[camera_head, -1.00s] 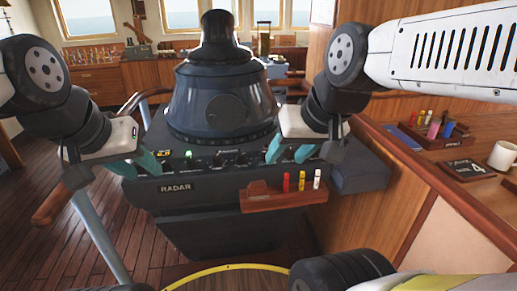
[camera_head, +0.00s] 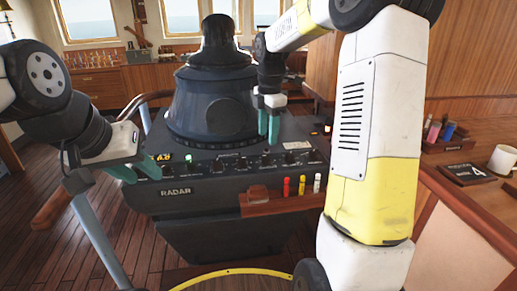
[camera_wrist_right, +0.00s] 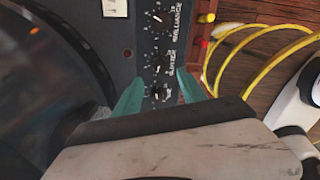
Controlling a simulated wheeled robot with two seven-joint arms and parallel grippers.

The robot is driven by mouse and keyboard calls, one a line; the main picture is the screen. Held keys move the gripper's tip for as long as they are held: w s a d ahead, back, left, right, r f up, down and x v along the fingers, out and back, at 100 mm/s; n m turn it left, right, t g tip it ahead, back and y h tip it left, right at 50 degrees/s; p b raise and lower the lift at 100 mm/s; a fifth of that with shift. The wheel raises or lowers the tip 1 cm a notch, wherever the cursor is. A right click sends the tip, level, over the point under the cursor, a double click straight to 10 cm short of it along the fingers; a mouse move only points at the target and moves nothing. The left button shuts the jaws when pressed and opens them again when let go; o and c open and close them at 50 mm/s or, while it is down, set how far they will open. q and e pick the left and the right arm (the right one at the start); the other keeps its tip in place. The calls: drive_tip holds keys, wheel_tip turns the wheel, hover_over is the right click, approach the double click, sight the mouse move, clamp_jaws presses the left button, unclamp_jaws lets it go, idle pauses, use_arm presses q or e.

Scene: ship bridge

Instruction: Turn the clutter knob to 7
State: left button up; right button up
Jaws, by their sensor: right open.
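The radar console (camera_head: 215,185) stands in front of me with a row of dark knobs along its sloped panel. My right gripper (camera_head: 269,127) hangs above the panel, fingers pointing down, open and empty. In the right wrist view its teal fingers (camera_wrist_right: 161,92) lie either side of a black knob (camera_wrist_right: 159,92) in the picture; contact is not visible. Two more knobs, the middle one (camera_wrist_right: 157,62) and the upper one (camera_wrist_right: 159,18), show beyond it with white scales. The labels are too blurred to tell surely which is clutter. My left gripper (camera_head: 128,170) is at the panel's left end; its jaw gap is unclear.
A wooden holder (camera_head: 262,203) with red, yellow and white markers is fixed to the console's front. The dark radar hood (camera_head: 212,115) rises behind the panel. A wooden counter with a mug (camera_head: 502,160) and pen tray (camera_head: 447,143) is at right.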

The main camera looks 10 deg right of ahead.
sight(267, 155)
drive_tip(key=f, duration=0.8)
drive_tip(key=shift+w, duration=0.3)
clamp_jaws()
